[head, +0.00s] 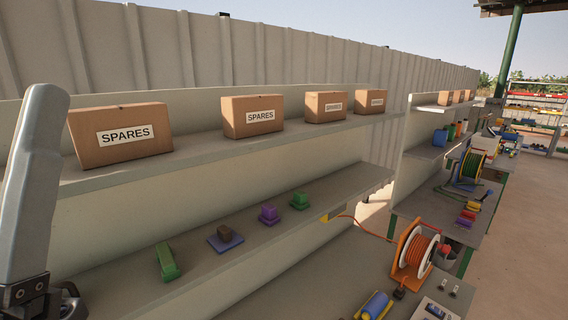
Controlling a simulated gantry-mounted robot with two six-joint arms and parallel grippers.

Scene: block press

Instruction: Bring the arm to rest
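A grey link of my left arm (32,190) stands upright at the left edge of the head view, with a dark joint below it at the bottom left corner. The link shows no fingers, and my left gripper is out of the frame. No part of my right arm or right gripper shows. On the lower shelf (130,288) lie a long green block (167,262), a brown block (226,232) on a blue plate (214,244), a purple block (268,214) and a second green block (300,200). My visible arm link is apart from these blocks.
Several cardboard SPARES boxes (121,135) line the upper shelf (110,178). An orange cable reel (415,252) stands at the lower right, its orange cable running left to the shelf. A blue and yellow cylinder (376,305) lies nearby. Paved ground (530,220) is open at the right.

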